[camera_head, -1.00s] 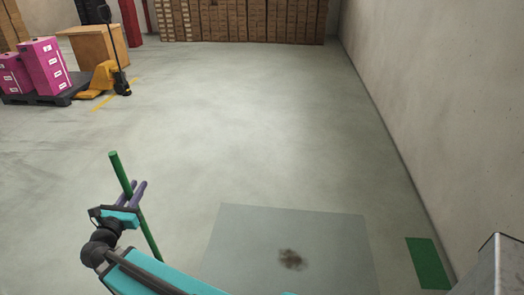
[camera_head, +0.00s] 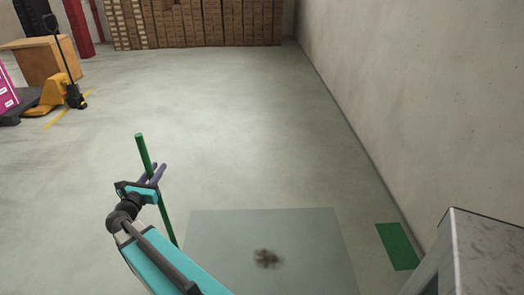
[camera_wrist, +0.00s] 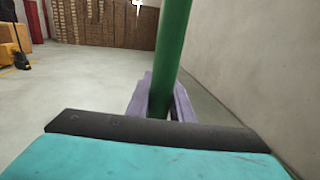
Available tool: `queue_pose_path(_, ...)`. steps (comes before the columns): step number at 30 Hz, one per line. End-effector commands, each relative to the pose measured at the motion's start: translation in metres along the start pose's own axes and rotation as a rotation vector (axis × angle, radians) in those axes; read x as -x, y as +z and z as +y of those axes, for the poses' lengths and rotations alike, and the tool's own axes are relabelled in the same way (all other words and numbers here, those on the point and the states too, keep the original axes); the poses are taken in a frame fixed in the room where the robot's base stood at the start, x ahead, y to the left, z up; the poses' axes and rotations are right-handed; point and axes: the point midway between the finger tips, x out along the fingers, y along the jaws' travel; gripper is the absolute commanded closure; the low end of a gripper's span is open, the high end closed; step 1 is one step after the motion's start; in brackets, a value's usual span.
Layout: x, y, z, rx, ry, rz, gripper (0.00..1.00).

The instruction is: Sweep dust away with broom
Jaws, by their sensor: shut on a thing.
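A dark brown patch of dust (camera_head: 267,259) lies on a grey square area (camera_head: 215,228) of the floor, in the lower middle of the head view. My gripper (camera_head: 156,174) is to the left of this square and is shut on the green stick of the broom (camera_head: 143,150). The stick stands nearly upright with a slight tilt. In the wrist view the green stick (camera_wrist: 172,45) runs up between the purple fingers of my gripper (camera_wrist: 160,100). The broom's head is hidden in both views.
A flat green rectangle (camera_head: 397,246) lies on the floor right of the square, near the right wall (camera_head: 420,100). A grey metal object (camera_head: 470,255) stands at the lower right. A yellow pallet jack (camera_head: 55,95) is far left. The floor ahead is clear.

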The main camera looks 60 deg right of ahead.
Motion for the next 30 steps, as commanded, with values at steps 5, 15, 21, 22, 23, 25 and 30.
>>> queue_pose_path(5, -0.037, -0.004, -0.028, 0.001, -0.044, -0.003, 1.0)
queue_pose_path(15, -0.099, -0.011, -0.085, 0.003, -0.122, -0.003, 1.0)
queue_pose_path(21, -0.133, -0.016, -0.124, 0.005, -0.169, -0.003, 1.0)
queue_pose_path(22, -0.138, -0.017, -0.13, 0.005, -0.175, -0.003, 1.0)
queue_pose_path(23, -0.143, -0.017, -0.135, 0.005, -0.182, -0.003, 1.0)
queue_pose_path(25, -0.154, -0.019, -0.15, 0.005, -0.199, -0.003, 1.0)
queue_pose_path(30, -0.179, -0.023, -0.186, 0.006, -0.238, -0.002, 1.0)
